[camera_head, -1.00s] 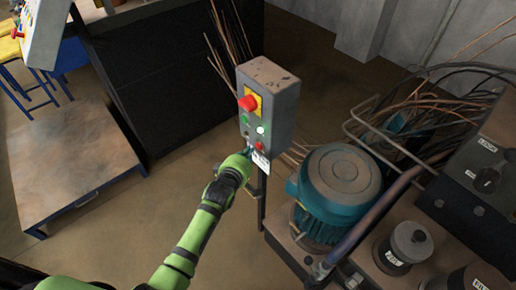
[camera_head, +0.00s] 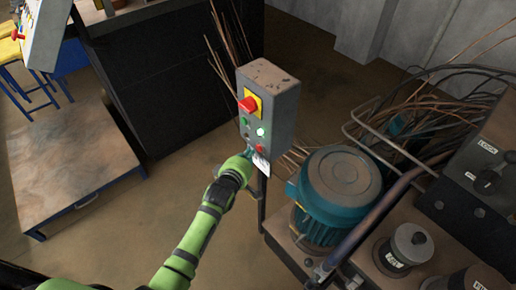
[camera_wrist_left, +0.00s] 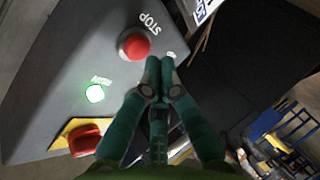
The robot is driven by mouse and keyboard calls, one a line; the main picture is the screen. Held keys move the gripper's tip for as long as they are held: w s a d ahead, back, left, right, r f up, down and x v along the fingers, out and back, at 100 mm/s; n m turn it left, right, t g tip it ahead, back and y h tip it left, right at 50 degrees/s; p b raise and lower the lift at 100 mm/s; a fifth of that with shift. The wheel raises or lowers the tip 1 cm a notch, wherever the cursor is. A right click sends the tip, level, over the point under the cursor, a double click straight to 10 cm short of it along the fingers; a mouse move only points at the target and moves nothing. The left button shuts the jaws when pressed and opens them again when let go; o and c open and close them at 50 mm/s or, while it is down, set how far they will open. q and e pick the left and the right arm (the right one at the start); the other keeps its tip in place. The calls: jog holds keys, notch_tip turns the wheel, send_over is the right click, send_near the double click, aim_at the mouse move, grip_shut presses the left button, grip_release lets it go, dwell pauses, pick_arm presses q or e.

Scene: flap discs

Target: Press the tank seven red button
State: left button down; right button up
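A grey control box (camera_head: 270,105) stands on a post in the middle of the head view. Its red STOP button (camera_head: 260,148) is low on the front face and shows large in the left wrist view (camera_wrist_left: 134,45). A lit button marked RUN (camera_wrist_left: 95,93) and a red knob on a yellow plate (camera_head: 249,103) are on the same face. My left gripper (camera_head: 249,156) is at the lower part of the face. In the wrist view its fingertips (camera_wrist_left: 160,64) are together, empty, beside the STOP button. Contact with the panel cannot be told. My right gripper is not in view.
A white label (camera_head: 261,165) hangs at the box's lower edge. A teal motor (camera_head: 325,205) and machinery with cables stand to the right. A low platform (camera_head: 70,165) and a black cabinet (camera_head: 165,70) are to the left. Bare floor lies between.

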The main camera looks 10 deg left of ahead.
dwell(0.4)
pick_arm(q)
jog(key=shift+w+d, duration=0.3)
jog(key=shift+w, duration=0.05)
jog(key=shift+w+d+r, duration=0.1)
jog(key=shift+w+d, duration=0.15)
jog(key=shift+w, duration=0.1)
dwell(1.0)
jog(key=shift+s+a+p, duration=0.35)
jog(key=shift+s+a, duration=0.2)
jog(key=shift+s, duration=0.15)
